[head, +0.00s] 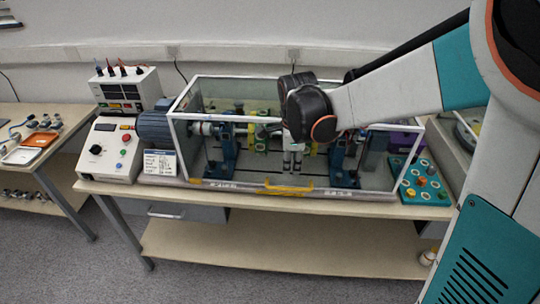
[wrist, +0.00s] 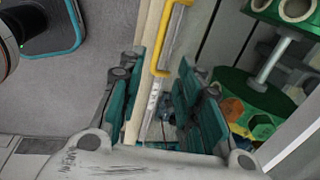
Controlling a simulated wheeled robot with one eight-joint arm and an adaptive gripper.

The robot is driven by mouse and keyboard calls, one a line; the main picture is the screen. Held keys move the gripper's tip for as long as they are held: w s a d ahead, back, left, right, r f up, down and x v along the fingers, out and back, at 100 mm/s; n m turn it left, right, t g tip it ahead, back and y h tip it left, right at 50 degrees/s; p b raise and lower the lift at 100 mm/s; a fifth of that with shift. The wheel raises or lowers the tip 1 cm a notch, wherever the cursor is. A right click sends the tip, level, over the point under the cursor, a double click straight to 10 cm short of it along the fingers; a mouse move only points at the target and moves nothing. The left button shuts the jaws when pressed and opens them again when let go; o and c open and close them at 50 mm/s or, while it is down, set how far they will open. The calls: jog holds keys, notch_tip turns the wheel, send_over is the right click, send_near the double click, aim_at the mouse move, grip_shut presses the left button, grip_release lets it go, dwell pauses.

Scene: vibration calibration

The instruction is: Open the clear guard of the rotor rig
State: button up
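The clear guard (head: 301,79) is a see-through box with a white frame, standing down over the rotor rig (head: 222,150) on the bench. A yellow handle (head: 285,187) runs along its lower front edge; it also shows in the wrist view (wrist: 161,50). My gripper (head: 293,168) points down in front of the guard, above the handle in the head view. In the wrist view my gripper (wrist: 160,75) has its two teal fingers apart with nothing held between them. The handle lies ahead of the gap, and I see no contact with it.
A control box (head: 110,148) with knobs and a meter unit (head: 128,90) stand left of the guard. A blue motor (head: 154,128) sits at its left end. A teal tray of coloured parts (head: 425,185) stands right. The bench's front edge (head: 240,203) is narrow.

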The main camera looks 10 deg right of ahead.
aim_at(290, 188)
jog(key=f+b, duration=0.1)
jog(key=f, duration=0.3)
jog(key=w+f+b, duration=0.1)
jog(key=f+b, duration=0.1)
jog(key=f, duration=0.3)
jog(key=w+f+b, duration=0.1)
jog(key=f+b, duration=0.1)
jog(key=f, duration=0.2)
jog(key=shift+w+d+f, duration=0.25)
jog(key=shift+d+f, duration=0.05)
jog(key=shift+d, duration=0.1)
grip_shut()
